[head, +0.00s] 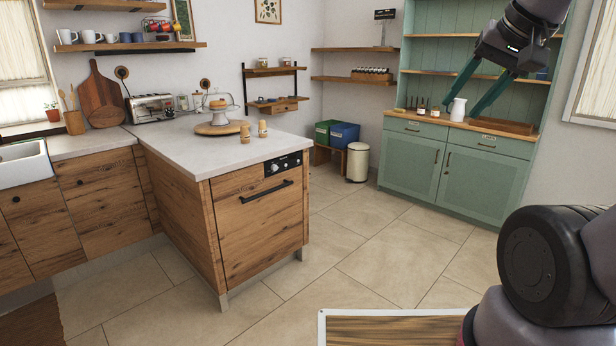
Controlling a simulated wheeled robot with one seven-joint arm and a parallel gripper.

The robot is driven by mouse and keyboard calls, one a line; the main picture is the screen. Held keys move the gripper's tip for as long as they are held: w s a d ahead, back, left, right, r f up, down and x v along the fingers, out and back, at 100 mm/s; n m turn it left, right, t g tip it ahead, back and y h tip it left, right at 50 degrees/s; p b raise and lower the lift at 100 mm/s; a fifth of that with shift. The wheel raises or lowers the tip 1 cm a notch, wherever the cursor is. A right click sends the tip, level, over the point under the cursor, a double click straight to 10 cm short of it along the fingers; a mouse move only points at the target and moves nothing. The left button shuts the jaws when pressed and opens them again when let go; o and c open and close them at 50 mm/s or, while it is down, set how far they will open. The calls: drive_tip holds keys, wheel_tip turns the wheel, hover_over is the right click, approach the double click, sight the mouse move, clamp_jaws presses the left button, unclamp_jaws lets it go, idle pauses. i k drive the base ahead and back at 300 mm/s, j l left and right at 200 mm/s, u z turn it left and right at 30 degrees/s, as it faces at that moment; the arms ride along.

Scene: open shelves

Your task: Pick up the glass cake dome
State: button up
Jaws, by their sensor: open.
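The glass cake dome (217,99) is clear and stands on the light countertop (182,148), on or just behind a round wooden board (217,128). Something orange-brown shows inside or behind it. My gripper (468,113) is at the upper right, with two green fingers spread wide and pointing down and left. It is open and empty, far from the dome. A white jug behind it appears between the fingers in the picture, on the green cabinet.
Small jars (262,129) stand on the counter right of the dome. A toaster (151,107) and leaning wooden boards (101,97) are at the back left. The green cabinet (459,160) stands at the right. The tiled floor (345,236) between counter and cabinet is clear.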

sight(216, 101)
drive_tip(key=i+u, duration=0.1)
drive_tip(key=i, duration=0.45)
drive_tip(key=i+l+u, duration=0.15)
drive_tip(key=i, duration=0.35)
drive_tip(key=i+l+u, duration=0.1)
drive_tip(key=i, duration=0.45)
drive_tip(key=i+l+u, duration=0.1)
drive_tip(key=i+l, duration=0.15)
drive_tip(key=i, duration=0.3)
drive_tip(key=i+l+u, duration=0.75)
drive_tip(key=i, duration=0.15)
drive_tip(key=i+l+u, duration=0.35)
